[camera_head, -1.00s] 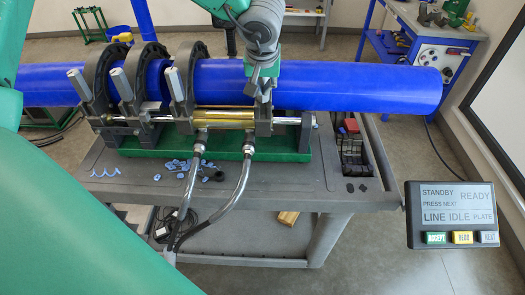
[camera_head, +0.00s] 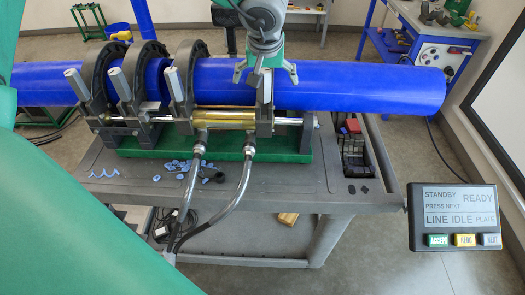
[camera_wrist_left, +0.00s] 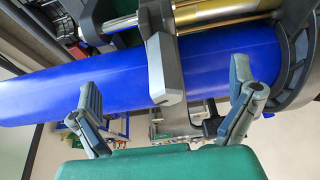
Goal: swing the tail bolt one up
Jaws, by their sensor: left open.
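A long blue pipe (camera_head: 370,86) lies through the dark clamp rings on the cart. Swing bolts with pale grey handles stand at the clamps. The rightmost bolt (camera_head: 266,88) is under my left gripper (camera_head: 266,77) and points up along the front of the pipe, leaning a little. My left gripper is open, its fingers spread to either side of this bolt and apart from it. In the left wrist view the bolt's grey handle (camera_wrist_left: 163,65) shows between the two fingers (camera_wrist_left: 165,92), over the blue pipe. My right gripper is not in view.
Three more bolts stand to the left, the nearest at the third clamp (camera_head: 174,84). A brass cylinder (camera_head: 222,117) and hoses (camera_head: 235,190) lie in front. Blue shavings (camera_head: 180,167) litter the cart top (camera_head: 270,185). A control panel (camera_head: 452,215) stands at right.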

